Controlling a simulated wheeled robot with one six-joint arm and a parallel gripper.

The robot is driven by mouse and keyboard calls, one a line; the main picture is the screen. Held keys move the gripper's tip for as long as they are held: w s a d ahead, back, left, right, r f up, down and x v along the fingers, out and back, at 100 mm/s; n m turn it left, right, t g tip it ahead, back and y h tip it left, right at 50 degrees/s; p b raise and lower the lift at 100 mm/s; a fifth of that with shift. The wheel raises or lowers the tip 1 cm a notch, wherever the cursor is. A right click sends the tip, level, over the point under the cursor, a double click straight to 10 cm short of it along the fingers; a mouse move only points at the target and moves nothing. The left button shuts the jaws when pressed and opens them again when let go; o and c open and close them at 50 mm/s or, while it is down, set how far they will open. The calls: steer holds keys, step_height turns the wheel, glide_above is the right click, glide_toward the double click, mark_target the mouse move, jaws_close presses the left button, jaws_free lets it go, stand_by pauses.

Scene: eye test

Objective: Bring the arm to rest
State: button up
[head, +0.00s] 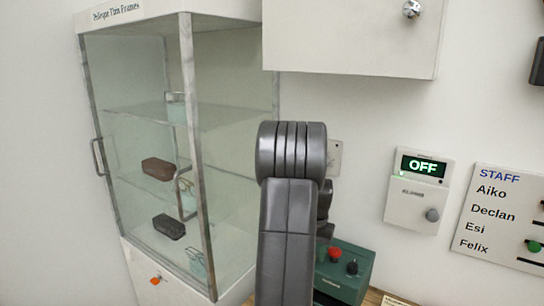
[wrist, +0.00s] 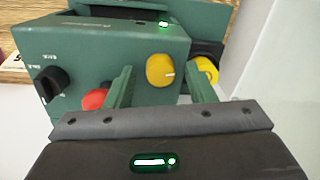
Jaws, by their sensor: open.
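My gripper (wrist: 160,84) shows in the wrist view, its two greenish fingers apart and open, with nothing held between them. It points at a green machine (wrist: 110,42). A yellow knob (wrist: 160,70) on the machine's face appears in the gap between the fingertips; I cannot tell whether they touch it. In the head view my grey arm stands upright in the middle and hides my gripper and part of the green machine (head: 347,268).
The machine has a red button (wrist: 95,99) and a black knob (wrist: 52,83). A glass cabinet (head: 150,109) with cases on its shelves stands left. A white wall cupboard (head: 350,35) hangs above. Right are an OFF display box (head: 408,212) and a STAFF board (head: 500,235).

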steer(key=n, duration=0.5)
steer(key=shift+n, duration=0.3)
steer(key=shift+r, duration=0.1)
stand_by(0.3)
